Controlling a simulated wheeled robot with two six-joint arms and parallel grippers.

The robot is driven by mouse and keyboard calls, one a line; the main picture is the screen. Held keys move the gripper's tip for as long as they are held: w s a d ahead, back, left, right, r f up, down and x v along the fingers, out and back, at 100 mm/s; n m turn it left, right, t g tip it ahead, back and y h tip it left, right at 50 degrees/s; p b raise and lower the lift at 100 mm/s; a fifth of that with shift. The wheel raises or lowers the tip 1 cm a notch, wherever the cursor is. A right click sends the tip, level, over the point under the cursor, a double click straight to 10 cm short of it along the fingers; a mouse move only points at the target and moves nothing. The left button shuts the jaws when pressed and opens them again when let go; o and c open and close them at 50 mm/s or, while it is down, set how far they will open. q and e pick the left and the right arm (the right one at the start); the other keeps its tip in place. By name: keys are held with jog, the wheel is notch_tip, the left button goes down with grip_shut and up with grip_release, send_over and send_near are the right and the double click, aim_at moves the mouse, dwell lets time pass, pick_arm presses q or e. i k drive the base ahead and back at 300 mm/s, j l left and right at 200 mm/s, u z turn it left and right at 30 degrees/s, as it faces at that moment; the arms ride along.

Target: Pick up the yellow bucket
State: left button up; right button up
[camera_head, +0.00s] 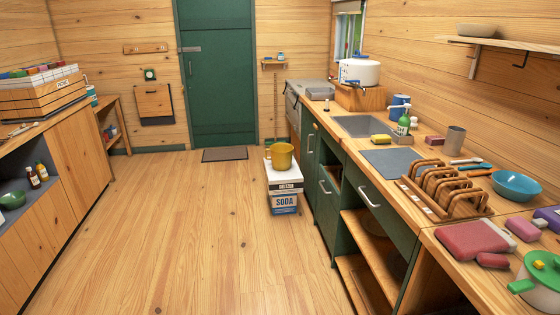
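The yellow bucket (281,157) stands upright on a white-topped box (284,175), with a loop handle showing at its left side. The box rests on a blue and white soda carton (285,203) on the floor, close to the green cabinets. The bucket's opening faces up, and its inside is mostly hidden. Neither of my grippers is in view.
The wooden floor (170,225) is clear between me and the box stack. A long counter (410,205) with a sink, dish rack and bowl runs along the right. A wooden cabinet (75,165) stands at the left. A green door (218,85) and mat (225,154) are at the back.

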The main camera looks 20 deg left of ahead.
aim_at(279, 157)
jog(key=i+j+u, duration=0.4)
jog(key=i, duration=0.4)
jog(key=i+u, duration=0.4)
jog(key=i, duration=0.45)
